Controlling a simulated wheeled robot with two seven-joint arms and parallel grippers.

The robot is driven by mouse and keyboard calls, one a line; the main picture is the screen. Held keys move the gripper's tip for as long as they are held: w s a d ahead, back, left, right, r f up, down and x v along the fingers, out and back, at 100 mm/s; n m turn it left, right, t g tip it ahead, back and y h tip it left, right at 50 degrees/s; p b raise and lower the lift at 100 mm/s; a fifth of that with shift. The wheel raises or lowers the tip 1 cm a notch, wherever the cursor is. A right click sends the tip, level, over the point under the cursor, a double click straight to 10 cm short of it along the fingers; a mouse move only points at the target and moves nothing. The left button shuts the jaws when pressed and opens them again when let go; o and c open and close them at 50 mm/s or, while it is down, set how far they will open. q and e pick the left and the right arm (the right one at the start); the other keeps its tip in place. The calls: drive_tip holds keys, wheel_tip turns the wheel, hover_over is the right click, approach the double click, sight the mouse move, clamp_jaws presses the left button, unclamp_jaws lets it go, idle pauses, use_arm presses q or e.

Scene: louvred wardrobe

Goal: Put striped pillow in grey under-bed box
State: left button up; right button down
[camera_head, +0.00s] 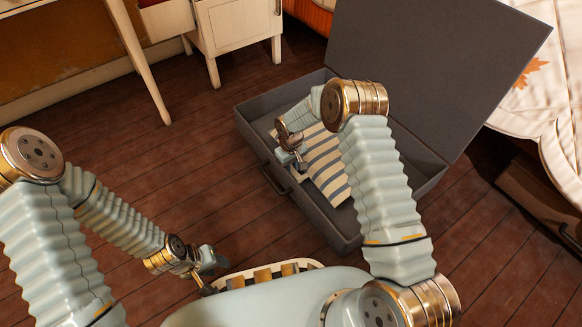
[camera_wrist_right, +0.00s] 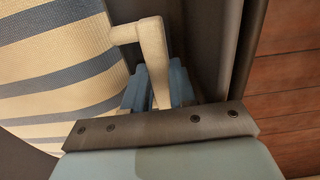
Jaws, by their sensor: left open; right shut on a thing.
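The striped pillow (camera_head: 326,170), cream with grey-blue bands, lies inside the open grey under-bed box (camera_head: 300,207), partly hidden behind my right arm. In the right wrist view the pillow (camera_wrist_right: 55,65) fills the left side. A cream loop or tab (camera_wrist_right: 150,50) at its edge stands between the blue fingers of my right gripper (camera_wrist_right: 158,88), which is shut on it. My right gripper also shows in the head view (camera_head: 296,158), low inside the box near its left wall. My left gripper (camera_head: 210,262) is open and empty, outside the box at lower left.
The box lid (camera_head: 425,70) stands open at the back. A bed with a pale cover (camera_head: 545,75) is at right, with a brown case (camera_head: 535,195) beside it. A white cabinet (camera_head: 235,28) and a desk leg (camera_head: 140,60) stand at upper left. Floor at left is clear.

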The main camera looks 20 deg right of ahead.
drive_tip(key=c, duration=1.2)
unclamp_jaws()
drive_tip(key=shift+r, duration=0.35)
wheel_tip(320, 180, up, 12)
drive_tip(key=p, duration=0.2)
drive_tip(key=shift+f, duration=0.25)
